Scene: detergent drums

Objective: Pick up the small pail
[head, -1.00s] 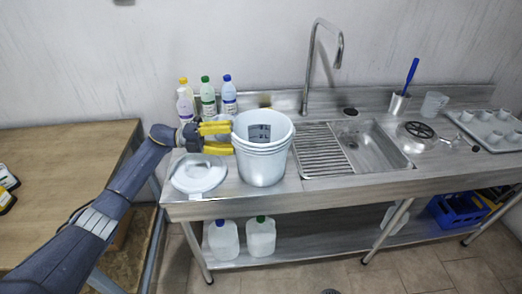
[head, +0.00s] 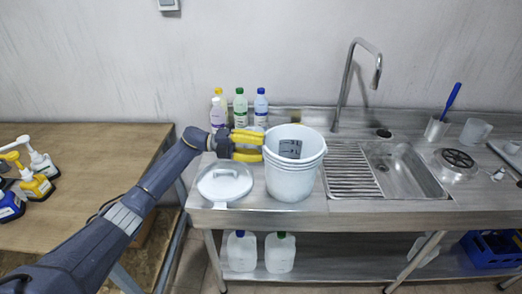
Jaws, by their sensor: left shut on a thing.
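My left gripper (head: 254,146) has its yellow fingers one above the other, just left of the stack of white pails (head: 292,180) on the steel counter. A pale thing shows between the fingers, mostly hidden by them; it looks like the small pail (head: 247,147), but its outline is unclear. The left gripper is shut on it. The fingertips overlap the stack's left side in the picture; I cannot tell whether they touch it. A grey label shows inside the top pail of the stack. My right gripper is not in view.
A white lid (head: 224,182) lies left of the stack. Several bottles (head: 239,108) stand behind the gripper. A ribbed drainer (head: 348,172), sink (head: 400,172) and tall tap (head: 347,85) are to the right. Pump bottles (head: 35,180) stand on the wooden table (head: 95,165) at left.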

